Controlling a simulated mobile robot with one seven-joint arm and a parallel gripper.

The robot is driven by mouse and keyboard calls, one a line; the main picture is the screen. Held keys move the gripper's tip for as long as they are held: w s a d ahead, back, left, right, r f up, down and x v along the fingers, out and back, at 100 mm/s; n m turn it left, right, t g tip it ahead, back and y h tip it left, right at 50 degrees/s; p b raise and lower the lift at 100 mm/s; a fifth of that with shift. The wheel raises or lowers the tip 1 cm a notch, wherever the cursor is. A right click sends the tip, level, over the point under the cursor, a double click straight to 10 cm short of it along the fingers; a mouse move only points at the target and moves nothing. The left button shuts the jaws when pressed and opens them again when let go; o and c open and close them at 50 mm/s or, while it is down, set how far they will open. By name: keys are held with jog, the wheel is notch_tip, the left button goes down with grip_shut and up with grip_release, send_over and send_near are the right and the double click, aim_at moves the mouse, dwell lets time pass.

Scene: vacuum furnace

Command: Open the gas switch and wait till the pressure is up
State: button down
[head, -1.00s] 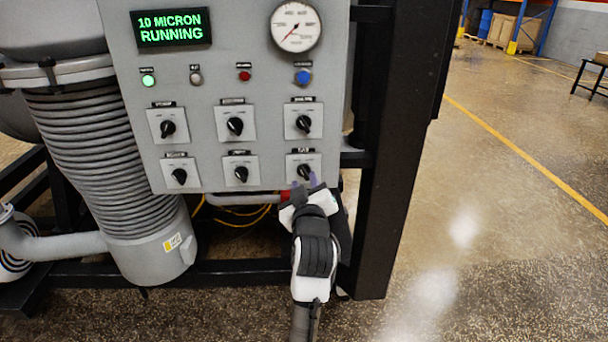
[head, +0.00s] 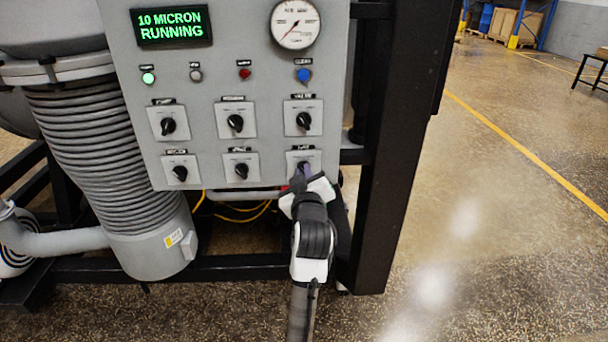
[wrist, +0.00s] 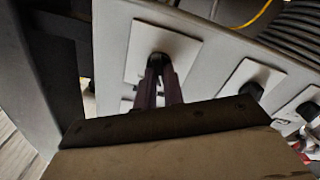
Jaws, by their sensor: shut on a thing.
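The grey control panel (head: 225,95) carries two rows of black rotary switches on white plates. My gripper (head: 300,176) is at the bottom-right switch (head: 304,165), whose label is too blurred to read with certainty. In the wrist view my two fingers (wrist: 160,80) are shut on that switch's black knob (wrist: 157,62), in front of its white plate (wrist: 187,50). The fingers hide most of the knob, so its angle is hard to tell. The pressure gauge (head: 296,24) has its red needle pointing to the lower left. The green display (head: 171,25) reads "10 MICRON RUNNING".
Other knobs sit close by: one above (head: 304,119) and one to the left (head: 241,171). A black frame post (head: 378,150) stands right of the panel. A ribbed grey pipe (head: 105,160) is at left. The floor at right is clear.

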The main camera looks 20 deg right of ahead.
jog(key=shift+m, duration=0.3)
jog(key=m+p, duration=0.1)
jog(key=m, duration=1)
jog(key=shift+d, duration=0.15)
jog(key=shift+m, duration=0.3)
dwell(0.3)
jog(key=c, duration=1.5)
grip_release()
jog(key=shift+s, duration=0.1)
